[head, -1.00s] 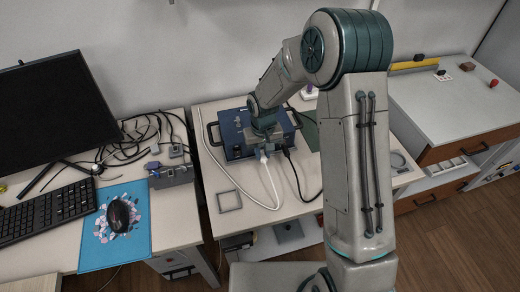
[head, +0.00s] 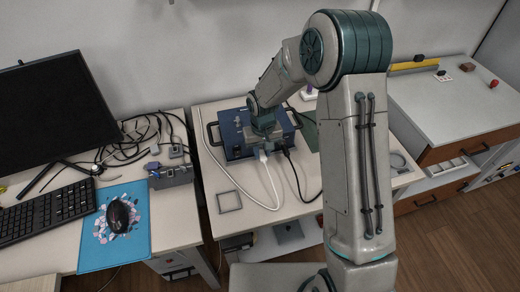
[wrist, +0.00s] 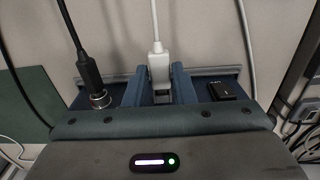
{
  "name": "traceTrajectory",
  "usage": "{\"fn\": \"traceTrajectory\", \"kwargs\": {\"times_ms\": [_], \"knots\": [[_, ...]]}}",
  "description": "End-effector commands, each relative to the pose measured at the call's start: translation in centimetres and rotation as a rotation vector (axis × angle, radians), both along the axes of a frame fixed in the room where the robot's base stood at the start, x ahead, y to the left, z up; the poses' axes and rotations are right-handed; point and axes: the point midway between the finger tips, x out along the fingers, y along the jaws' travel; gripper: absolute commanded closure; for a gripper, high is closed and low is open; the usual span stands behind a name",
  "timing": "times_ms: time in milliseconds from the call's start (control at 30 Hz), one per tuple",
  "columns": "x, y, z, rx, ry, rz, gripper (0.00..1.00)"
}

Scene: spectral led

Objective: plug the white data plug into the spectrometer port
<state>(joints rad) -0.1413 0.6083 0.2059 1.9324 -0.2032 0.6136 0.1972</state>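The spectrometer is a dark blue box (head: 234,136) on the middle table, partly hidden behind my arm in the head view. Its panel also shows in the wrist view (wrist: 210,78), with a black cable plugged in on the left and a small black part (wrist: 221,91) on the right. My gripper (head: 262,148) is at the box's near side. In the wrist view, its two blue fingers (wrist: 159,88) stand close on either side of the white data plug (wrist: 158,64) and appear shut on it. The white cable leads away from the plug. The port is hidden; I cannot tell how far the plug is in.
A black cable (head: 296,172) hangs beside the white cable (head: 272,188). A grey square frame (head: 229,201) lies on the table at the left front. The left desk holds a monitor (head: 55,110), keyboard, mouse and tangled cables. A white-topped cabinet (head: 455,105) stands at the right.

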Motion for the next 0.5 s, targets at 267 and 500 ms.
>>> {"fn": "traceTrajectory", "kwargs": {"times_ms": [267,500], "knots": [[0.0,0.0,0.0,-0.001,0.002,0.000,0.56],[0.0,0.0,1.3,-0.002,0.002,0.000,0.56]]}}
